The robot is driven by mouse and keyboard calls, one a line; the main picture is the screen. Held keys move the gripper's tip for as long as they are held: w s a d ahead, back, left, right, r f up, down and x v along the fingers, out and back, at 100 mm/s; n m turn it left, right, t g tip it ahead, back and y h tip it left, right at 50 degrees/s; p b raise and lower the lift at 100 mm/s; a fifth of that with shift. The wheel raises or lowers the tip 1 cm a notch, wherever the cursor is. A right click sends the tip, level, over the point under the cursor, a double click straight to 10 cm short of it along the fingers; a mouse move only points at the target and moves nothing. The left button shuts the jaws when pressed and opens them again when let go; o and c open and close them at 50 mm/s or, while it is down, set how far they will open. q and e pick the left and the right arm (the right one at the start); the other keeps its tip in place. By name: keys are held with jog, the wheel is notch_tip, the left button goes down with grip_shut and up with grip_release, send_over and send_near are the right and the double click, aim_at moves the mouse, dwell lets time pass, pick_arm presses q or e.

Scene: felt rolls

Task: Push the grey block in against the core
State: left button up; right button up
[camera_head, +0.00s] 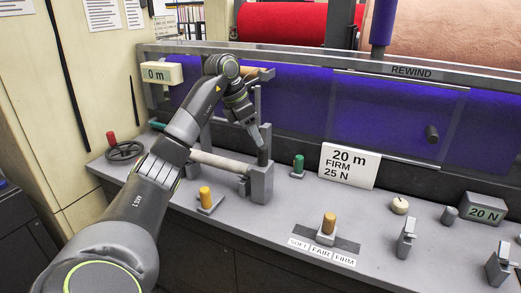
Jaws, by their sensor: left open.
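The grey block (262,184) stands upright on the bench at the right end of the core. The core (220,161) is a pale rod lying roughly level, partly behind my left arm. A small grey piece sits between the rod's end and the block, and I cannot tell whether they touch. My left gripper (257,139) points down just above the block, beside its upright post. Its jaws are open and look empty; the fingers are small and partly merged with the post. My right gripper is out of view.
A yellow-topped knob (205,196) stands in front of the core, and a green knob (298,165) to its right. A white sign (348,166) reads "20 m FIRM 25 N". A selector (328,229) and levers occupy the bench's right side. Purple felt (300,95) hangs behind.

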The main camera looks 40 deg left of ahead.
pick_arm(q)
jog(key=p+v, duration=0.4)
jog(key=v, duration=0.5)
jog(key=shift+r, duration=0.25)
jog(key=shift+a, duration=0.1)
